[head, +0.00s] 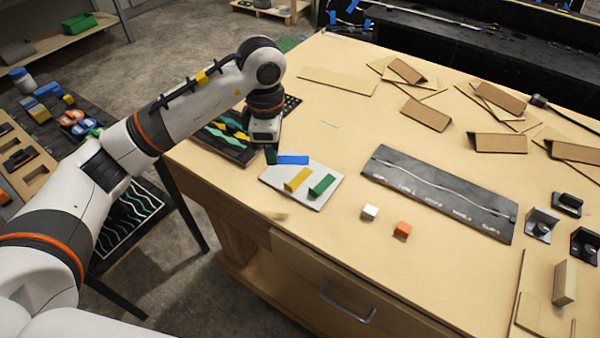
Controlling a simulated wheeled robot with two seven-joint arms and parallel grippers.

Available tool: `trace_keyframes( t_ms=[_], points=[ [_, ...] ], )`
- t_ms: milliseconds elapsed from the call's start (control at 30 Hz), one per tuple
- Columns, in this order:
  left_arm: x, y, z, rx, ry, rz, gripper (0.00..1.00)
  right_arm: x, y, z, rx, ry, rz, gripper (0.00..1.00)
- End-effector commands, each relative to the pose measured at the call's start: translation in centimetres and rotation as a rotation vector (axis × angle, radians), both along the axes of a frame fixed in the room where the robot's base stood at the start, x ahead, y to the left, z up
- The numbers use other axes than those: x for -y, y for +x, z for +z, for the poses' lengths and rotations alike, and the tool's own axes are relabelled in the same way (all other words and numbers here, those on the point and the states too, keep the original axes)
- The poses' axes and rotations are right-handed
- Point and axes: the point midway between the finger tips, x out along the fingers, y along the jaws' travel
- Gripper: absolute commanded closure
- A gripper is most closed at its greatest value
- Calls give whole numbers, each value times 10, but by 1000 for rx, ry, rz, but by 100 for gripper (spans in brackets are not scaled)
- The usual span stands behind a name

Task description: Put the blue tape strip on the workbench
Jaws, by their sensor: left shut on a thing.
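My left gripper (271,153) points down at the left part of the workbench (330,125). It is shut on one end of a blue tape strip (293,160), which sticks out to the right of the fingers. The strip is at the back edge of a white plate (272,182) on the bench. I cannot tell whether it touches the plate or hangs just above it. My right gripper is not in view.
A yellow block (297,179) and a green block (321,186) are on the plate. A dark panel (437,192), a white cube (369,212) and an orange cube (402,229) lie to the right. Cardboard pieces (426,114) lie behind. The bench middle is clear.

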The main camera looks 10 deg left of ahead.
Motion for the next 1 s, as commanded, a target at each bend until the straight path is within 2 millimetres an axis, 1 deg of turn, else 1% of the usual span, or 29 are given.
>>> trace_keyframes(
  t_ms=[33, 100, 200, 300, 400, 467, 533, 600, 800, 1000],
  points=[
    [2, 7, -1, -6, -6, 152, 100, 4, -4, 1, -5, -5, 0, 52],
    [4, 16, -2, -11, -11, 364, 100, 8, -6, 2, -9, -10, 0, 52],
    [6, 26, -4, -19, -13, 624, 100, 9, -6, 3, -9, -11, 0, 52],
    [8, 32, -6, -26, -13, 823, 100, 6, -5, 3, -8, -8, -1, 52],
    [8, 36, -8, -29, -11, 953, 100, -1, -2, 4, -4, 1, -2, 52],
    [9, 37, -9, -31, -10, 999, 100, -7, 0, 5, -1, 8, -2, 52],
    [9, 38, -15, -33, -10, 1028, 100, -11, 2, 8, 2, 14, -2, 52],
    [9, 37, -27, -36, -6, 1038, 100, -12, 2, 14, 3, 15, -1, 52],
    [9, 38, -62, -33, -9, 1036, 100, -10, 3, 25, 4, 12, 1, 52],
    [9, 38, -78, -33, -9, 1035, 100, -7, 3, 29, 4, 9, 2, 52]
  ],
)
